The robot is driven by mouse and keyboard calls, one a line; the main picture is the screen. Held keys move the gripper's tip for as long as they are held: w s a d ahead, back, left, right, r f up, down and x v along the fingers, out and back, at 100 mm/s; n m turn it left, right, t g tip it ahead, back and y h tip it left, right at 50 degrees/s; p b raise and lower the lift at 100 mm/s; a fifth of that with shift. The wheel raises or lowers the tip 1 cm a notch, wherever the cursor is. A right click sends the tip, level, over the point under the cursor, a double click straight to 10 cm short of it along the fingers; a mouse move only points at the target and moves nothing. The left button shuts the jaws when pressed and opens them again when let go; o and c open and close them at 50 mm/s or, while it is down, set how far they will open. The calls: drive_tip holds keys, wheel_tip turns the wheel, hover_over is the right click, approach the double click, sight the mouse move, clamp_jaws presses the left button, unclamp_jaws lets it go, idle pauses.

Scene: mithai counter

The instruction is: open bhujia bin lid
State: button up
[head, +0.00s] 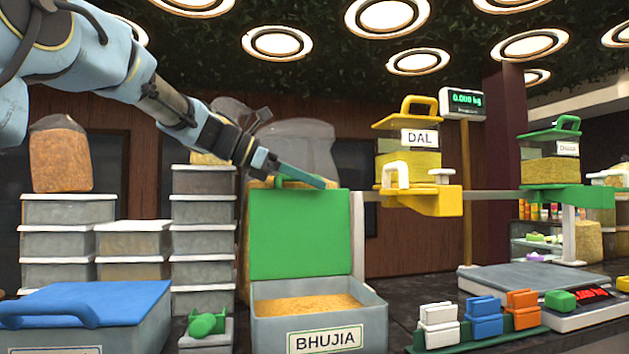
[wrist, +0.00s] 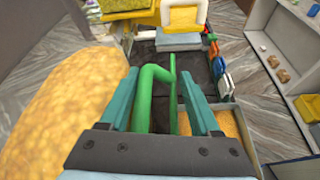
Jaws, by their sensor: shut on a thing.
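The bhujia bin (head: 320,337) is a grey box with a "BHUJIA" label, and golden bhujia (head: 306,305) shows inside it. Its green lid (head: 301,235) stands upright at the back edge of the bin, so the bin is open. My gripper (head: 303,178) is at the top of the raised lid, shut on the lid's green handle. In the wrist view the handle (wrist: 148,92) runs between my two teal fingers, with the lid seen edge-on as a thin green strip beside it. The exact finger contact is hard to see.
A blue-lidded bin (head: 90,303) stands at the left front, beside a small green-handled container (head: 207,323). Stacked grey boxes (head: 203,240) and a large clear bag (head: 290,150) are behind.

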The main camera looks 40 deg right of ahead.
drive_tip(key=b+v, duration=0.2)
drive_tip(key=v, duration=0.8)
drive_tip(key=shift+r, duration=0.25)
drive_tip(key=shift+s+d, duration=0.1)
